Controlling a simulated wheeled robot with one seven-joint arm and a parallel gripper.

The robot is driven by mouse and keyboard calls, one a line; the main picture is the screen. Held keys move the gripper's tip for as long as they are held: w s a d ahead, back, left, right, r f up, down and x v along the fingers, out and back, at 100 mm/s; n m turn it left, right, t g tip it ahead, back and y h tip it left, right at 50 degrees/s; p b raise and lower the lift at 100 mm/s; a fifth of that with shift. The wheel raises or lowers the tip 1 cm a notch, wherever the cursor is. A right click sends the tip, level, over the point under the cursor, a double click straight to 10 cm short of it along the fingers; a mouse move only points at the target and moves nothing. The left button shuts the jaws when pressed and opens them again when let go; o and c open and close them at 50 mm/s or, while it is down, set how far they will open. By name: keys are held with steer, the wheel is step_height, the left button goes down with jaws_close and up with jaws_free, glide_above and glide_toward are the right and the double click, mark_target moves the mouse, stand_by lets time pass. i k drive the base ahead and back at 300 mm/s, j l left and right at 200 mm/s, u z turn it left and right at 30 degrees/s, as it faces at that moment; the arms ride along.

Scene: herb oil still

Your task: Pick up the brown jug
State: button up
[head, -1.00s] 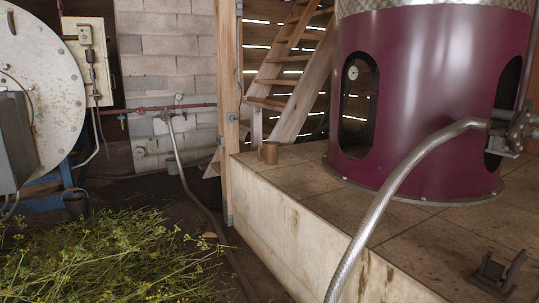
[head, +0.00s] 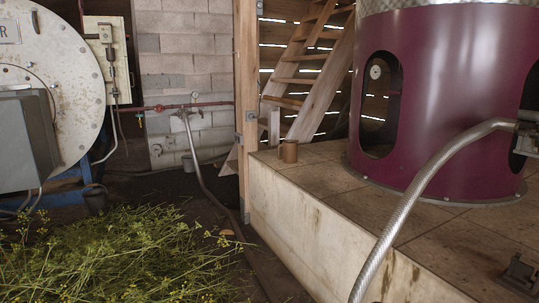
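The brown jug (head: 289,151) stands upright on the tiled platform (head: 318,180), near its back left corner. It is small in the head view, just right of the wooden post and left of the purple still. Nothing covers it. My gripper is not in view.
The purple still (head: 435,100) stands on the platform, with a braided metal hose (head: 420,190) curving down in front. A wooden post (head: 246,110) rises beside the platform's left edge. Cut herbs (head: 110,255) cover the floor at left.

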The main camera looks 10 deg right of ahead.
mark_target(290, 147)
steer(key=i+j+u, duration=0.2)
steer(key=i+j, duration=1.2)
steer(key=i+l+z, duration=0.15)
steer(key=i+z, duration=0.7)
steer(key=i, duration=0.15)
steer(key=i+j+z, duration=0.25)
steer(key=i+z, duration=0.2)
steer(key=i+l+z, duration=0.1)
steer(key=i, duration=0.4)
steer(key=i+l+z, duration=0.1)
steer(key=i, duration=0.4)
steer(key=l, duration=0.15)
